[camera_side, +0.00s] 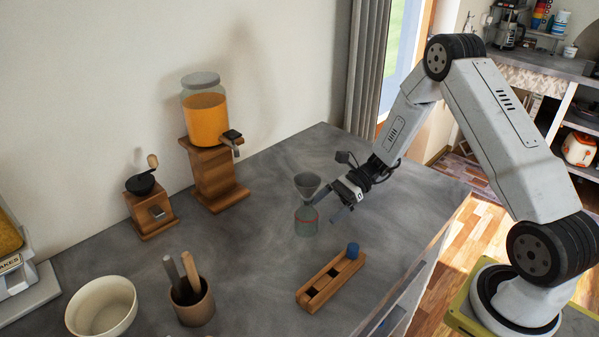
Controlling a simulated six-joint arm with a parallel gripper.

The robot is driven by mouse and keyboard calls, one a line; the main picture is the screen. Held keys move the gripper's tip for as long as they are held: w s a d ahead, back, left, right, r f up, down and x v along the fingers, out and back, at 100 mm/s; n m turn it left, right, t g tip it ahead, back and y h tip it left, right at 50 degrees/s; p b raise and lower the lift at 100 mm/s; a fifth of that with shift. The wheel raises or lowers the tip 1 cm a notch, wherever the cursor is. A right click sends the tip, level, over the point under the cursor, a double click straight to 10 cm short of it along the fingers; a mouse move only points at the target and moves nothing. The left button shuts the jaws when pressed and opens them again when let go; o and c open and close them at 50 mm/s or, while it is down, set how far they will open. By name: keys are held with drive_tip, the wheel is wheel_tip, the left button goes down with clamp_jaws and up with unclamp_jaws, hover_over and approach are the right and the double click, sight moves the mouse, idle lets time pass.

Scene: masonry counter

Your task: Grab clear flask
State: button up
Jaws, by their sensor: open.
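A clear flask (306,222) stands upright on the grey counter near the middle of the view. It has a red-orange ring around its body, and a grey funnel (307,184) sits in its top. My gripper (328,203) is open just to the right of the flask, at about the height of its neck and upper body. In this view the fingers overlap or nearly overlap the flask's right edge. I cannot tell whether they touch it.
A wooden rack (324,287) with a blue piece (352,250) lies in front. An orange-juice dispenser (206,115) on a wooden stand, a coffee grinder (149,205), a utensil cup (192,304) and a cream bowl (101,307) stand left. Counter behind the flask is clear.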

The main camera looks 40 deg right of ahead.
sight(310, 217)
drive_tip(key=shift+a, duration=0.1)
drive_tip(key=shift+x, duration=2.55)
drive_tip(key=shift+w, duration=0.15)
drive_tip(key=shift+c, duration=0.2)
drive_tip(key=shift+r, duration=0.1)
drive_tip(key=c, duration=1.2)
drive_tip(key=shift+r, duration=0.15)
